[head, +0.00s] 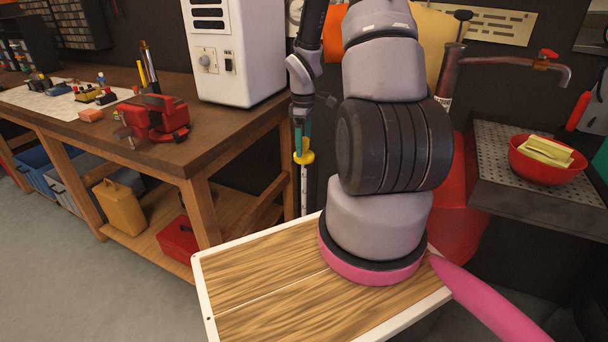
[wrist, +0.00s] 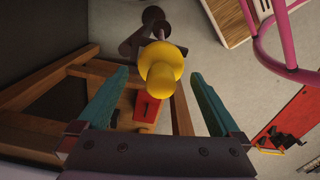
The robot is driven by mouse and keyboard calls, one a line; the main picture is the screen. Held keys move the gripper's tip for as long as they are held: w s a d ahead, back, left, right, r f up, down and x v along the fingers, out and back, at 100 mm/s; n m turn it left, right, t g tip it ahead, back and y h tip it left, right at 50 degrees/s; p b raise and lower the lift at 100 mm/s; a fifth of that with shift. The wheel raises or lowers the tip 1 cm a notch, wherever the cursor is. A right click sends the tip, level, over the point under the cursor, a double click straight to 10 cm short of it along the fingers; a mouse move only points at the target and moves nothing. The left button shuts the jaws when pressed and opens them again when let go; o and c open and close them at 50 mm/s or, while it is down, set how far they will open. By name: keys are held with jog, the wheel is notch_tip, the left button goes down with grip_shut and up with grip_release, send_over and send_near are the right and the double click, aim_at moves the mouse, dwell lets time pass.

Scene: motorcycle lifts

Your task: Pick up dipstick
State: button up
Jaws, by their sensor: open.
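The dipstick shows in the head view as a yellow handle (head: 304,157) with a pale marked rod (head: 304,190) running straight down below it. My gripper (head: 303,148) points down over the handle, with its teal fingers open. In the wrist view the round yellow handle (wrist: 163,72) lies between and beyond the open fingers of my gripper (wrist: 160,85), with a gap visible on each side. The handle hides most of the rod there. The rod's lower end is hidden behind the wood-topped surface in the head view.
A wooden workbench (head: 150,150) stands left of the dipstick, with a red vise (head: 160,118) and a white machine (head: 235,50) on top. A yellow can (head: 120,207) and red toolbox (head: 180,240) sit on its lower shelf. A red bowl (head: 540,168) is at right.

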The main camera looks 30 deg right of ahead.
aim_at(304, 151)
notch_tip(304, 151, down, 4)
jog(key=shift+r, duration=0.2)
jog(key=shift+c, duration=0.3)
jog(key=c, duration=1.5)
grip_shut()
jog(key=shift+r, duration=0.15)
